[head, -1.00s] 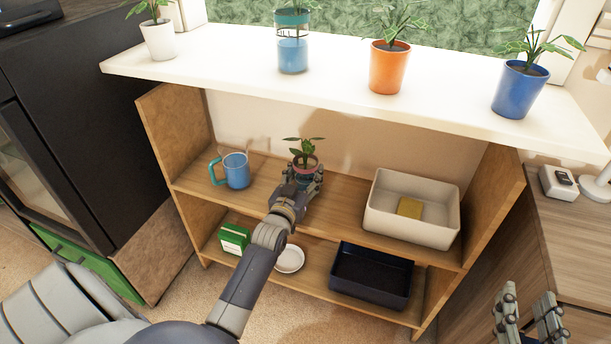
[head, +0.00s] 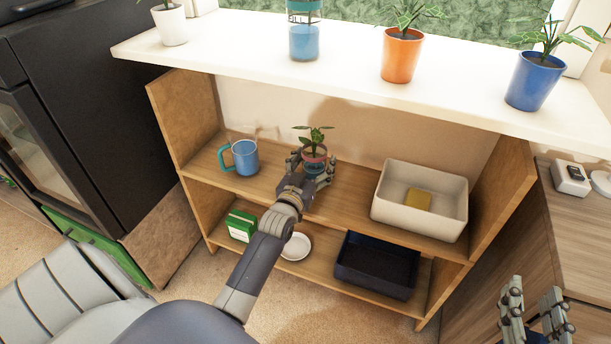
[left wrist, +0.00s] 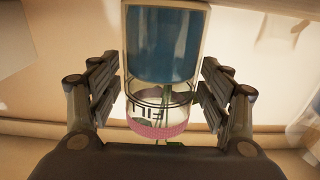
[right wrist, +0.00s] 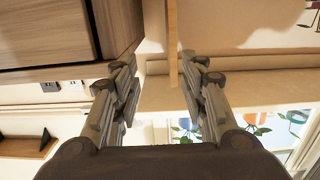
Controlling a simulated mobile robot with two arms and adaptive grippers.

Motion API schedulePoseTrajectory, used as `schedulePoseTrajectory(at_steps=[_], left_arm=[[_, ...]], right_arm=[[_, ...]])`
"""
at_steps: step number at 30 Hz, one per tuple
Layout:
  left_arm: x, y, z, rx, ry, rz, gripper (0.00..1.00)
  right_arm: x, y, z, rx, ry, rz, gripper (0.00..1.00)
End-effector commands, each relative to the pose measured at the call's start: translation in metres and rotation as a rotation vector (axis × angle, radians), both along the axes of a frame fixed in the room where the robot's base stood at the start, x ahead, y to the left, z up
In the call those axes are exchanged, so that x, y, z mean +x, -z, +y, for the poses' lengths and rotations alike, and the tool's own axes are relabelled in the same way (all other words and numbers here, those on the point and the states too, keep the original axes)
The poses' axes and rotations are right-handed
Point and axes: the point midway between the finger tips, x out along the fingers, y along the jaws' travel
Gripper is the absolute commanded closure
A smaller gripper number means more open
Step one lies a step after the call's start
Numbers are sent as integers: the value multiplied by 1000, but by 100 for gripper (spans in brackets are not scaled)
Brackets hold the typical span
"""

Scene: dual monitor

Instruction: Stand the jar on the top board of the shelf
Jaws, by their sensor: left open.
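A clear jar (left wrist: 165,50) with blue contents and a pink lid stands upright on the shelf's upper wooden board (head: 345,196). It also shows in the head view (head: 313,155), partly hidden by my left gripper. My left gripper (head: 311,172) is open around the jar, and its fingers show on both sides in the left wrist view, with narrow gaps. A green plant (head: 314,134) shows above and through the jar; I cannot tell its pot. My right gripper (head: 534,318) is open and empty, low at the right, away from the shelf.
A blue mug (head: 245,157) stands left of the jar and a cream bin (head: 420,212) right. Below are a green box (head: 241,225), a white dish (head: 296,246) and a dark tray (head: 376,266). A white sill (head: 345,72) with several pots overhangs.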

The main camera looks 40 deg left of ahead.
Motion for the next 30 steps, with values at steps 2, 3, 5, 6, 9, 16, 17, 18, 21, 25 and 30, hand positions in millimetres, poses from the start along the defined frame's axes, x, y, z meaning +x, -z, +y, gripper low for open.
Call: schedulePoseTrajectory(at_steps=[2, 3, 5, 6, 9, 16, 17, 18, 21, 25, 30], left_arm=[[-8, 1, -2, -1, 0, 4, 29], [-13, 1, -3, -1, 0, 4, 29], [-21, 0, -5, -1, 0, 3, 29], [-27, 0, -6, -1, 0, 5, 29], [-42, 0, -10, -1, 0, 6, 29], [-78, 0, -18, -1, 0, 5, 29], [-82, 0, -19, -1, 0, 4, 29], [-87, 0, -21, -1, 0, 5, 29], [-100, 1, -24, -1, 0, 5, 29], [-110, 1, -26, -1, 0, 3, 29], [-114, 1, -38, -3, 25, 35, 29]], right_arm=[[-3, 12, -3, -16, 5, 61, 60], [-4, 18, -4, -24, 7, 91, 60], [-7, 28, -7, -36, 10, 143, 60], [-10, 35, -8, -45, 13, 181, 60], [-18, 53, -13, -69, 19, 275, 60], [-43, 90, -25, -119, 34, 489, 60], [-46, 94, -26, -125, 35, 513, 60], [-51, 99, -28, -131, 37, 544, 60], [-61, 109, -32, -147, 41, 609, 60], [-71, 118, -36, -158, 45, 666, 60], [-75, 122, -37, -165, 47, 693, 60]])
